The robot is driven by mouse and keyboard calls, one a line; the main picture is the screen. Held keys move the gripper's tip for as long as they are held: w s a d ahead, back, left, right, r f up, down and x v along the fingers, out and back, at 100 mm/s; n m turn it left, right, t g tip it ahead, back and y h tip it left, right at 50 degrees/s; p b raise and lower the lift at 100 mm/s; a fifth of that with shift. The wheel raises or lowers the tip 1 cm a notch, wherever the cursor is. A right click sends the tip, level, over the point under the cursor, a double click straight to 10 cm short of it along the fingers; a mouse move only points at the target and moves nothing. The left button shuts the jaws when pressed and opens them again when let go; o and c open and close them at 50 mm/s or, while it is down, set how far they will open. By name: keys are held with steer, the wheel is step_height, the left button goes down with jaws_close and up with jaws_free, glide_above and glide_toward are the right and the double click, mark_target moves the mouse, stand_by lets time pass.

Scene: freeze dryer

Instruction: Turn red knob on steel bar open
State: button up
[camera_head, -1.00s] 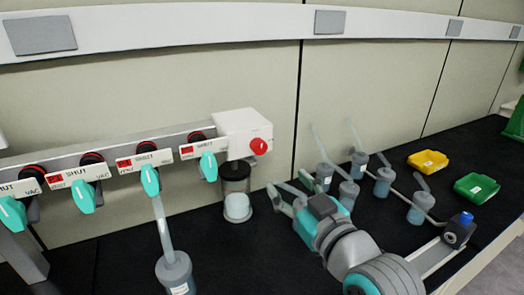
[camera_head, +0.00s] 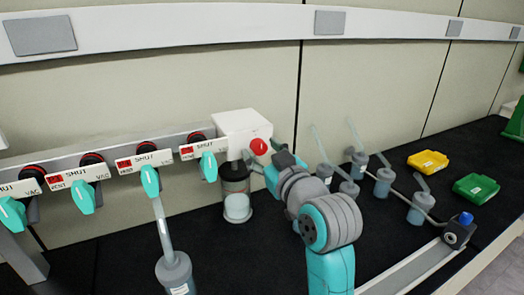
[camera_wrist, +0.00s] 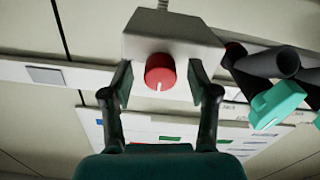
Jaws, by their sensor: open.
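The red knob (camera_head: 259,146) sits on the front of a white box (camera_head: 240,122) at the right end of the steel bar (camera_head: 110,153). In the wrist view the round red knob (camera_wrist: 160,72) has a short white mark at its lower edge. My gripper (camera_wrist: 163,82) is open, with one finger on each side of the knob. Gaps show between the knob and both fingers. In the head view my gripper (camera_head: 262,160) is at the knob, and part of its fingers is hidden.
Several teal-handled valves, one a teal valve (camera_head: 208,165), hang along the bar to the left. Several flasks, one a near flask (camera_head: 175,270), stand on the black bench. A yellow bin (camera_head: 428,161) and green bin (camera_head: 476,187) lie right.

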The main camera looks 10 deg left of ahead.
steer(key=shift+w+a, duration=0.15)
steer(key=shift+w, duration=0.05)
jaws_close()
